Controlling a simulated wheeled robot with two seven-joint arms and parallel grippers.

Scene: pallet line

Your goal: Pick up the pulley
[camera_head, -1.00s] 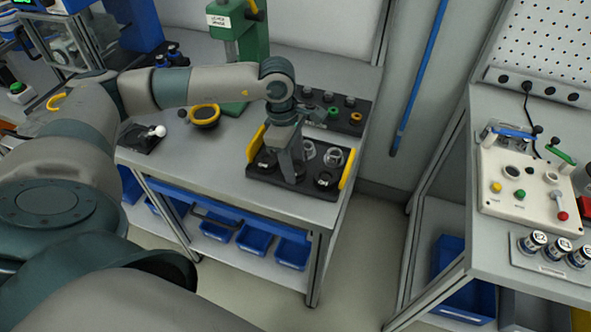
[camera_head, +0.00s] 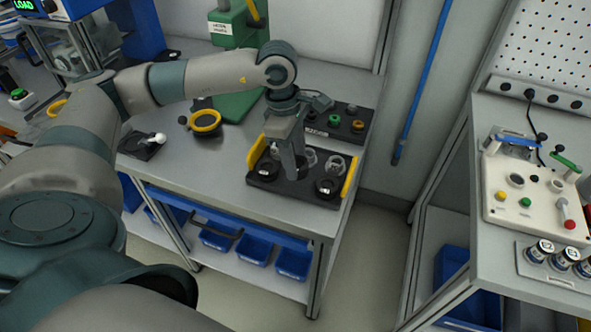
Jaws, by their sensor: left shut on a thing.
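A black tray (camera_head: 290,194) with yellow end handles stands near the right end of the grey workbench. Black round parts sit at its front left (camera_head: 264,172) and front right (camera_head: 327,187). Clear or silvery round parts (camera_head: 335,164) sit towards its back. My left gripper (camera_head: 297,172) points down over the middle of the tray, between these parts. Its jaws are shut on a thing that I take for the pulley. The fingers hide most of it, and I cannot tell whether it is clear of the tray. My right gripper is not in view.
A second black tray (camera_head: 340,133) with coloured parts lies behind. A green press (camera_head: 238,25) stands at the back, with a yellow-ringed part (camera_head: 205,122) to its left. Blue bins (camera_head: 254,249) are below. A floor gap separates the right-hand bench (camera_head: 440,290).

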